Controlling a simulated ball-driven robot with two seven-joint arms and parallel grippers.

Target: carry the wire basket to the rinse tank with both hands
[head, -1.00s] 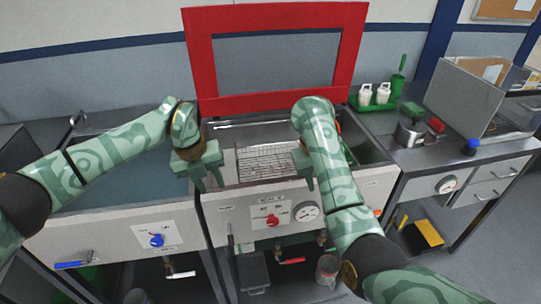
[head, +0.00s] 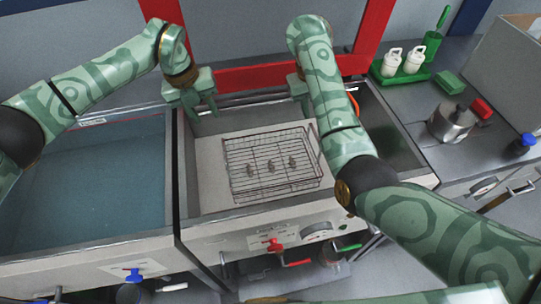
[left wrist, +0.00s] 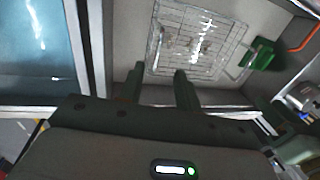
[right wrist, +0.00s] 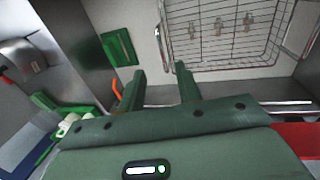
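The wire basket (head: 262,187) sits in the pale tank in the middle of the head view, with three small metal parts in it. It also shows in the left wrist view (left wrist: 222,35) and right wrist view (right wrist: 225,54). The water-filled tank on the left (head: 90,185), with a blue knob, looks like the rinse tank. My left gripper (head: 203,108) is open and empty over the back left of the basket's tank. My right gripper (head: 303,98), partly behind my right arm, is open and empty near its back right. Both are apart from the basket.
A red frame (head: 260,74) stands behind the basket's tank. A metal divider (head: 182,180) separates the two tanks. At right, a green rack with white bottles (head: 403,77), a green block (head: 449,83) and a metal pot (head: 451,122) stand on the counter.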

